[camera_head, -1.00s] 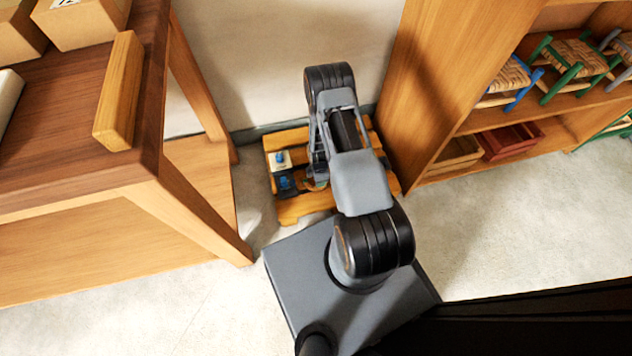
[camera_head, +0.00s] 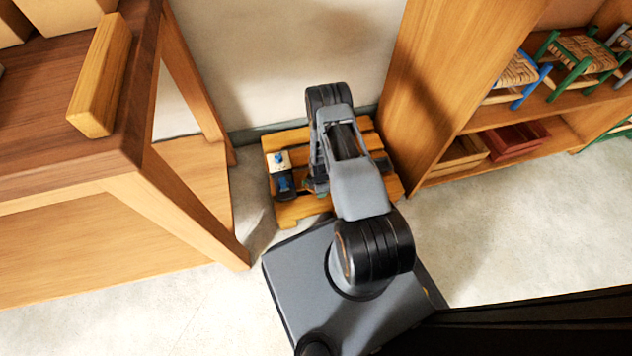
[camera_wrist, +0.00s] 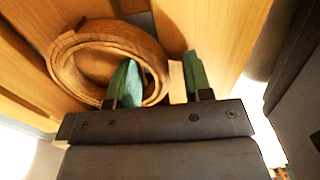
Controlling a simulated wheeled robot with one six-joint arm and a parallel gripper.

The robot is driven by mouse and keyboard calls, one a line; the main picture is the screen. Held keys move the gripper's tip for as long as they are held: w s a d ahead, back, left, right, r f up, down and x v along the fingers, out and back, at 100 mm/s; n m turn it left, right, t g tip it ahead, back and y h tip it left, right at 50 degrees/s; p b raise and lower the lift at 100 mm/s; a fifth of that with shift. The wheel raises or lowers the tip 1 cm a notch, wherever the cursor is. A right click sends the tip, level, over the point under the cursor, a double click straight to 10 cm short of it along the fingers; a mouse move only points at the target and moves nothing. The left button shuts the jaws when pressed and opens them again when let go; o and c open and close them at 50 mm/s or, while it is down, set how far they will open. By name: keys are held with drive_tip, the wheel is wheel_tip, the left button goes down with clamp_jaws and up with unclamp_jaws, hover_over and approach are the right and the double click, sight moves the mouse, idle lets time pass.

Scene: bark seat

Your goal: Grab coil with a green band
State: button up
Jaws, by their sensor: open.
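A brown bark coil (camera_wrist: 85,45) lies on the wooden slats in the wrist view, seen as a wound ring with an open middle. My gripper (camera_wrist: 160,65) is open over its right side. The left green fingertip is within the ring's opening and the right one is outside, with the coil's right wall between them. I cannot tell whether either finger touches it. I cannot make out a green band apart from the green fingertips. In the head view my arm hides most of the coil and the gripper.
The slatted wooden pallet (camera_head: 290,212) stands on the floor against the wall. A small blue-topped item (camera_head: 281,160) and a dark blue one (camera_head: 285,184) are at its left. A wooden table (camera_head: 75,165) stands left, a shelf with small stools (camera_head: 580,55) right.

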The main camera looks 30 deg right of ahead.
clamp_jaws()
idle(0.3)
drive_tip(key=shift+r, duration=0.15)
